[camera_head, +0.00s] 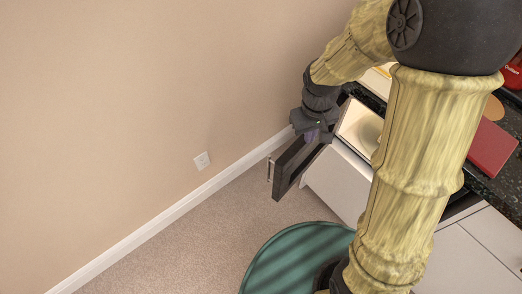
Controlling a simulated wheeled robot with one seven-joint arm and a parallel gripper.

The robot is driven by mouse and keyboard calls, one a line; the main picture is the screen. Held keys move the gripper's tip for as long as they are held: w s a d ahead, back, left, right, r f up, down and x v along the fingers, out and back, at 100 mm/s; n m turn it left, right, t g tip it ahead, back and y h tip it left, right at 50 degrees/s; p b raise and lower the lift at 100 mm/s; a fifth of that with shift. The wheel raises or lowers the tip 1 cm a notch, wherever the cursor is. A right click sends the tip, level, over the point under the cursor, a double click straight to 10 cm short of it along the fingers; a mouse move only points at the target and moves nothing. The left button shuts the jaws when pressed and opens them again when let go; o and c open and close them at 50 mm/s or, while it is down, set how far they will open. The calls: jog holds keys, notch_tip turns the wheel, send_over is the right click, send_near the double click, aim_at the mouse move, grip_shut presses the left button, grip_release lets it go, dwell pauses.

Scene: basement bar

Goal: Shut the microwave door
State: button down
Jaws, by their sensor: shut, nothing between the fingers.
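The microwave (356,127) is built into the cabinet front under the dark counter, and its pale lit cavity shows. My arm hides much of its right side. The microwave door (291,166) is dark and stands wide open, jutting out from the cabinet toward the wall. A metal handle (269,170) is on its outer left side. My gripper (312,136) is at the upper inner part of the door, near its hinge side. It is shut with nothing held. I cannot tell whether it touches the door.
Carpet (215,250) is clear between wall and cabinets. A red box (491,149) lies on the dark counter (507,186) at right, above white cabinets (468,258).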

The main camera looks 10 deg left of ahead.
jog(key=a+f+n+h+p, duration=0.1)
jog(key=a+n+p, duration=0.2)
jog(key=a, duration=0.6)
jog(key=a+f+n+g+h+p, duration=0.1)
jog(key=a+f+n+p, duration=0.1)
jog(key=a+n, duration=0.3)
jog(key=a+p, duration=0.1)
jog(key=a, duration=0.3)
jog(key=shift+a+f+g, duration=0.3)
jog(key=shift+a, duration=0.1)
jog(key=s+d+f+p, duration=0.1)
jog(key=s+d+f, duration=0.1)
jog(key=d+f, duration=0.4)
jog(key=x, duration=0.3)
jog(key=shift+a+f, duration=0.25)
jog(key=shift+f, duration=0.15)
jog(key=shift+w, duration=0.1)
